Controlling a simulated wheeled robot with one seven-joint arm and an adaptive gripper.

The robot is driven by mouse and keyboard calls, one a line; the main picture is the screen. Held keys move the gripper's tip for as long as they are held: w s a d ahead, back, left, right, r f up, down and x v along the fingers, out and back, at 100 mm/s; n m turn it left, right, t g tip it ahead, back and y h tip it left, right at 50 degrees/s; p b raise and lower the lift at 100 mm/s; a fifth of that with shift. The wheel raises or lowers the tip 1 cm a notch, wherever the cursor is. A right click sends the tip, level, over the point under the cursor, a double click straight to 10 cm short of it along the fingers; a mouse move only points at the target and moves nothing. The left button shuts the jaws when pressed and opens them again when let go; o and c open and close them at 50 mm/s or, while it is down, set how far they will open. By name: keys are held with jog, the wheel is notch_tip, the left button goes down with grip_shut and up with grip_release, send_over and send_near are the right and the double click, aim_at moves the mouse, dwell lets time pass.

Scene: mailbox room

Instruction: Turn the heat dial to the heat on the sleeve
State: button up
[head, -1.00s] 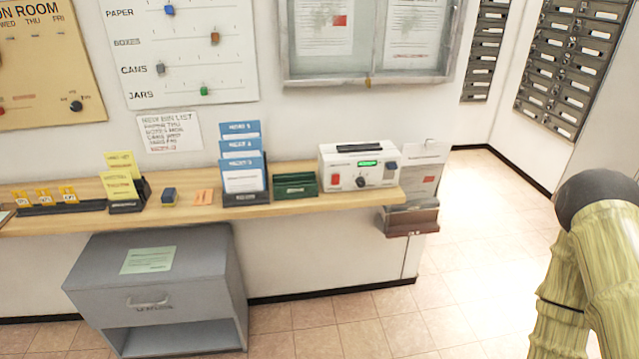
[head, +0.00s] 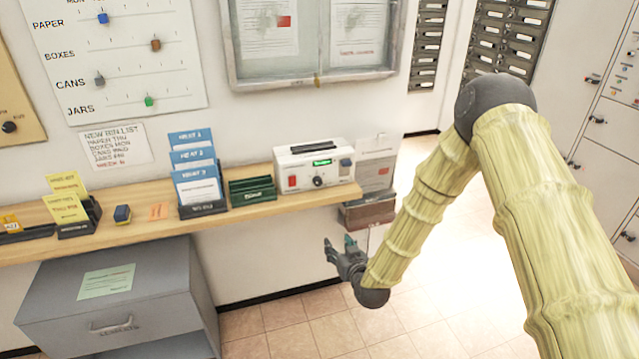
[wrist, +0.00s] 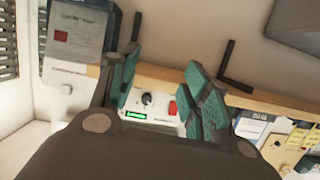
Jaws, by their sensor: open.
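The white laminator (head: 314,166) stands at the right end of the wooden shelf, with a lit green display, a red switch and a dark round heat dial (head: 318,181) on its front. The dial also shows in the wrist view (wrist: 147,99), between my fingers. The sleeves stand in a holder marked with heat numbers; the front white and blue sleeve (head: 199,189) is left of the laminator, its small print unreadable. My gripper (head: 338,247) is open and empty, below and in front of the shelf, apart from the dial.
A green box (head: 252,190) sits between the sleeves and the laminator. A wall holder with papers (head: 373,175) hangs just right of the shelf end. A grey cabinet (head: 120,300) stands below the shelf at left. The floor at right is clear.

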aim_at(319, 183)
jog(key=w+a+r+t+y, duration=0.1)
jog(key=w+a+r+t, duration=0.15)
jog(key=w+r, duration=0.65)
jog(key=shift+n+t, duration=0.3)
jog(key=shift+t, duration=0.05)
jog(key=p+x, duration=0.1)
jog(key=x, duration=0.2)
jog(key=r+p+x, duration=0.1)
jog(key=x, duration=0.2)
jog(key=p+x, duration=0.1)
jog(key=x, duration=0.2)
jog(key=shift+s+a+r, duration=0.15)
jog(key=shift+a+r, duration=0.05)
jog(key=shift+r, duration=0.05)
jog(key=c, duration=1)
